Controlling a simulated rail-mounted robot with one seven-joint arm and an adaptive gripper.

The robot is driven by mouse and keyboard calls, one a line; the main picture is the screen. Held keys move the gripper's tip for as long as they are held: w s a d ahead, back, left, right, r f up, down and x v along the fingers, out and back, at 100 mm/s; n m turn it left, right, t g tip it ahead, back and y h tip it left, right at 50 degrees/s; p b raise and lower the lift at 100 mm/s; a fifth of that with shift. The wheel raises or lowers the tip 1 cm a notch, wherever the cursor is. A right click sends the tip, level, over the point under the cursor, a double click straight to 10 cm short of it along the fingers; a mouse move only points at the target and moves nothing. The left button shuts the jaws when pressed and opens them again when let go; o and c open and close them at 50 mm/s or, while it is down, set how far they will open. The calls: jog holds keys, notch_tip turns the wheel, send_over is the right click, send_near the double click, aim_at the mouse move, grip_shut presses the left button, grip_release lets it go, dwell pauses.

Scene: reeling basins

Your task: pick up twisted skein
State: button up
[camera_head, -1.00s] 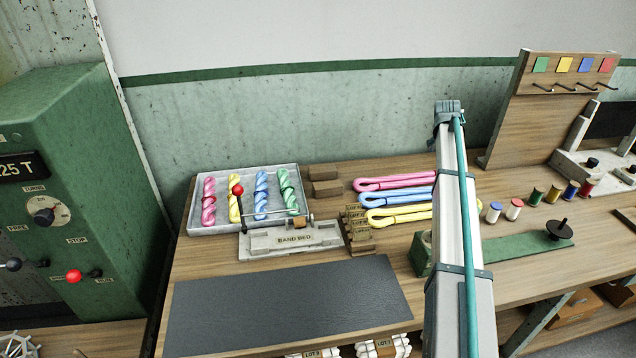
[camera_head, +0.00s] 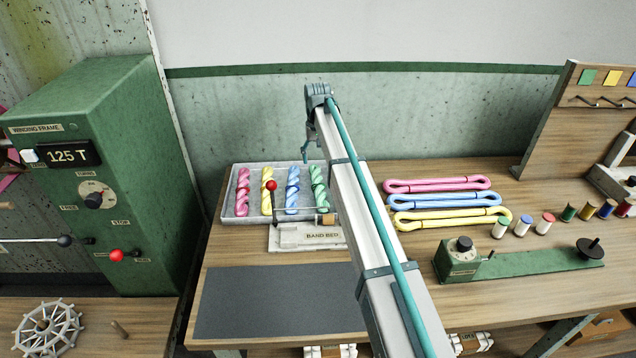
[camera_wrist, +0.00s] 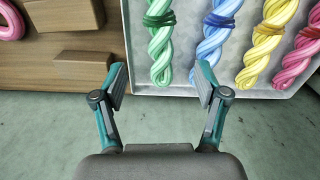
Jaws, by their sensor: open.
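Several twisted skeins lie side by side in a grey tray (camera_head: 227,210): pink (camera_head: 242,192), yellow (camera_head: 266,200), blue (camera_head: 292,192) and green (camera_head: 319,187). My gripper (camera_head: 305,158) hangs at the back right of the tray, partly hidden by my arm. In the wrist view my gripper (camera_wrist: 160,72) is open and empty, its fingers spread either side of the near end of the green skein (camera_wrist: 160,45). The blue (camera_wrist: 212,40), yellow (camera_wrist: 265,45) and pink (camera_wrist: 300,50) skeins lie to its right there. I cannot tell its height above the tray.
A band bed (camera_head: 300,237) with a red-knobbed lever (camera_head: 271,185) stands at the tray's front. Untwisted pink, blue and yellow hanks (camera_head: 440,200) lie right of my arm. Wooden blocks (camera_wrist: 80,65) sit beside the tray. A dark mat (camera_head: 270,300) lies clear in front.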

aim_at(317, 178)
jog(key=shift+w+f+p, duration=0.1)
jog(key=shift+f+p, duration=1.55)
jog(key=shift+f, duration=3.35)
jog(key=c, duration=1.3)
jog(key=shift+o, duration=0.2)
jog(key=shift+r, duration=0.15)
